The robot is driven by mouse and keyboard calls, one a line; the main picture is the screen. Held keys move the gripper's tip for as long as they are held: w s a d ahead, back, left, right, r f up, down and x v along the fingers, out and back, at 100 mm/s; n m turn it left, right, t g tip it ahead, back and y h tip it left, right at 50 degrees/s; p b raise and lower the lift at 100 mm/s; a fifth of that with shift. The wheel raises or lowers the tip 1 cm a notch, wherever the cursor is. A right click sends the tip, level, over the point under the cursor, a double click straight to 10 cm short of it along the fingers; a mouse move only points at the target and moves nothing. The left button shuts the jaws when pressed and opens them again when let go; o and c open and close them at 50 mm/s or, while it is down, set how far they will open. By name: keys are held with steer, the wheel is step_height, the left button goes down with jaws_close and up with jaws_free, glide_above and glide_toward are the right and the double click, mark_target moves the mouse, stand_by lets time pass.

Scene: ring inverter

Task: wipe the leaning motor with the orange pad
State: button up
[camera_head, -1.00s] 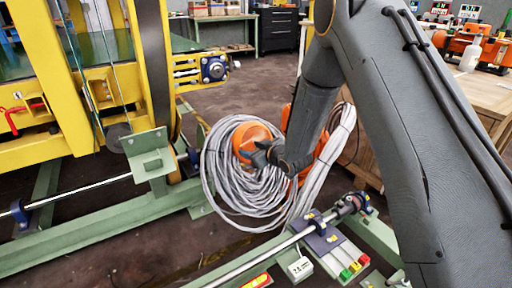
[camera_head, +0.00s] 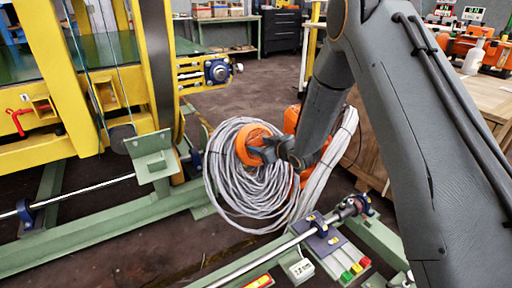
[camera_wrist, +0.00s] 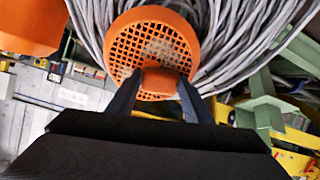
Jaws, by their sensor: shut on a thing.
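The orange motor (camera_head: 250,137) sits tilted amid a coil of grey cable, with its round end facing my gripper. My gripper (camera_head: 264,152) is at the lower right of that round end in the head view. In the wrist view my gripper (camera_wrist: 160,90) is shut on the small orange pad (camera_wrist: 167,82). The pad overlaps the grille's lower part; I cannot tell whether it touches. The pad is not clearly visible in the head view.
Grey cable (camera_head: 238,195) loops around the motor. Another orange body (camera_wrist: 30,25) is close at the upper left in the wrist view. A green frame with a steel shaft (camera_head: 262,255) crosses the front, and a yellow frame (camera_head: 60,70) stands left. A wooden crate (camera_head: 370,145) is right.

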mark_target(246, 143)
steer(key=shift+w+d+r+p, duration=0.2)
steer(key=shift+w+d, duration=0.6)
steer(key=shift+d, duration=0.15)
steer(key=shift+w+d+r+p, duration=0.25)
steer(key=shift+w+d, duration=0.5)
steer(key=shift+d, duration=0.2)
steer(key=shift+w+d+r+p, duration=0.15)
steer(key=shift+w+d+r, duration=0.05)
steer(key=shift+w+d, duration=0.7)
steer(key=shift+s+a+p, duration=0.6)
steer(key=shift+s+a, duration=0.45)
steer(key=shift+a, duration=0.45)
steer(key=shift+s+a+p, duration=0.55)
steer(key=shift+s+a, duration=0.5)
steer(key=shift+a, duration=0.5)
steer(key=shift+s+a+p, duration=0.6)
steer(key=shift+s+a, duration=0.45)
steer(key=shift+a, duration=0.45)
steer(key=shift+d, duration=0.1)
steer(key=p+v, duration=0.2)
steer(key=shift+s+d+r, duration=0.15)
steer(key=shift+d+r, duration=0.05)
steer(key=shift+r, duration=0.15)
steer(key=shift+p+v, duration=1.25)
steer(key=shift+v, duration=0.35)
steer(key=shift+r, duration=0.15)
steer(key=p+v, duration=0.2)
steer(key=v, duration=0.1)
steer(key=shift+a+r, duration=0.1)
steer(key=shift+a, duration=0.05)
